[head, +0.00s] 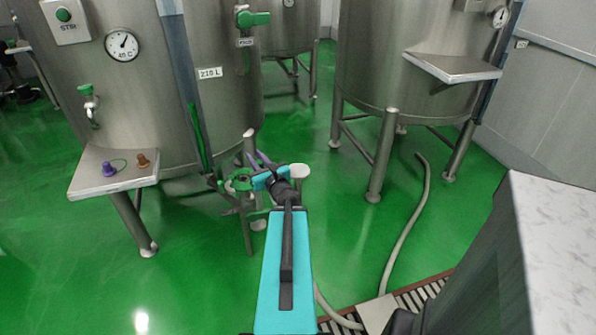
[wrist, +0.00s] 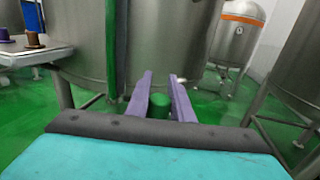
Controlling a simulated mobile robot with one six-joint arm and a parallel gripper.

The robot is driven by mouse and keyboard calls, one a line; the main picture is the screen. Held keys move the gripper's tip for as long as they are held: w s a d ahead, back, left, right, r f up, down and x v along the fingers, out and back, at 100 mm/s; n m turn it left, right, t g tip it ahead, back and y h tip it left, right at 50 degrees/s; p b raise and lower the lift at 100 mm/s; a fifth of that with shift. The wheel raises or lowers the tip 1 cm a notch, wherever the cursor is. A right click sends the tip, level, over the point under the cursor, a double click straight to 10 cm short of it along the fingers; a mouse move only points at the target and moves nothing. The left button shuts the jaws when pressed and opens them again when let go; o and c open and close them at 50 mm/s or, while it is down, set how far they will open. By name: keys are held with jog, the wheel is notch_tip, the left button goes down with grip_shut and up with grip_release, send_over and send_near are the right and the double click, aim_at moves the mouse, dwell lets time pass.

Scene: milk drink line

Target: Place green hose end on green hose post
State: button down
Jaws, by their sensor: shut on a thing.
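My gripper (wrist: 159,92) has two purple fingers closed around a short green cylinder (wrist: 159,104), which looks like the green hose end. In the head view my gripper (head: 264,160) is partly hidden by my own wrist, in front of the left tank's lower right side. A green ring-like part (head: 240,182) shows just left of my wrist, low beside the tank. I cannot tell whether it belongs to the green hose post or the hose. No hose post can be made out clearly in either view.
A steel tank (head: 150,90) with a gauge and a small shelf (head: 90,180) holding a purple and a brown part stands left. Another tank (head: 375,60) stands right. A grey hose (head: 410,220) lies on the green floor near a drain grate (head: 425,290). A marble-topped counter (head: 555,230) is at right.

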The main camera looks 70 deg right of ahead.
jog(key=s+d+f+m+g+h, duration=0.2)
jog(key=s+d, duration=0.3)
jog(key=s, duration=0.3)
jog(key=shift+s+d+m+g+h, duration=0.3)
jog(key=shift+s+d+g+h, duration=0.1)
jog(key=shift+h, duration=0.1)
jog(key=shift+w, duration=0.15)
jog(key=shift+w+d+f+b, duration=0.1)
jog(key=shift+w+f+b, duration=0.05)
jog(key=shift+b, duration=0.8)
